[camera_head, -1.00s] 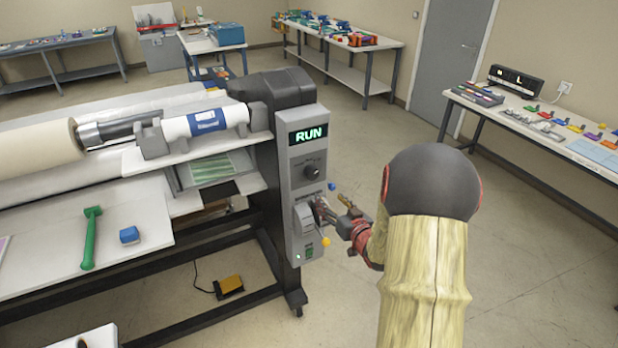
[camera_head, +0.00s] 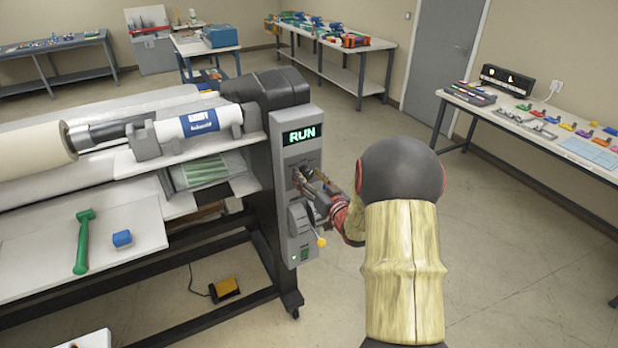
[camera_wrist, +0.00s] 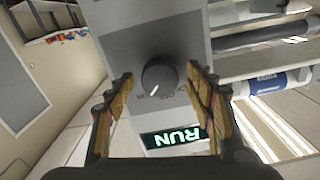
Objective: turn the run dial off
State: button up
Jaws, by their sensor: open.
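The run dial (camera_wrist: 160,76) is a dark round knob with a pale pointer line, on the grey control panel (camera_wrist: 161,30) of the laminator. In the wrist view it lies between the two open fingers of my gripper (camera_wrist: 161,88), with a gap on each side. In the head view my gripper (camera_head: 302,182) is in front of the panel at dial height and hides the dial. The display (camera_wrist: 176,138) above the dial reads RUN in green; it also shows in the head view (camera_head: 302,135). I cannot tell whether the fingertips touch the panel.
A lever with a yellow knob (camera_head: 321,242) and a green switch (camera_head: 304,255) sit lower on the panel. The laminator bed with a green hammer (camera_head: 84,241) and a blue block (camera_head: 122,238) is at left. Open floor lies to the right.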

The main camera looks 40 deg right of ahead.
jog(key=c, duration=1.1)
jog(key=shift+c, duration=0.3)
jog(key=shift+f+n+b, duration=0.1)
jog(key=shift+n+b, duration=0.3)
jog(key=shift+b, duration=0.2)
jog(key=n+b, duration=0.3)
jog(key=b, duration=0.1)
jog(key=shift+f+n+b, duration=0.1)
jog(key=shift+n+b, duration=0.3)
jog(key=n+b, duration=0.4)
jog(key=b, duration=0.1)
jog(key=shift+a, duration=0.1)
jog(key=o, duration=1.2)
jog(key=shift+c, duration=0.2)
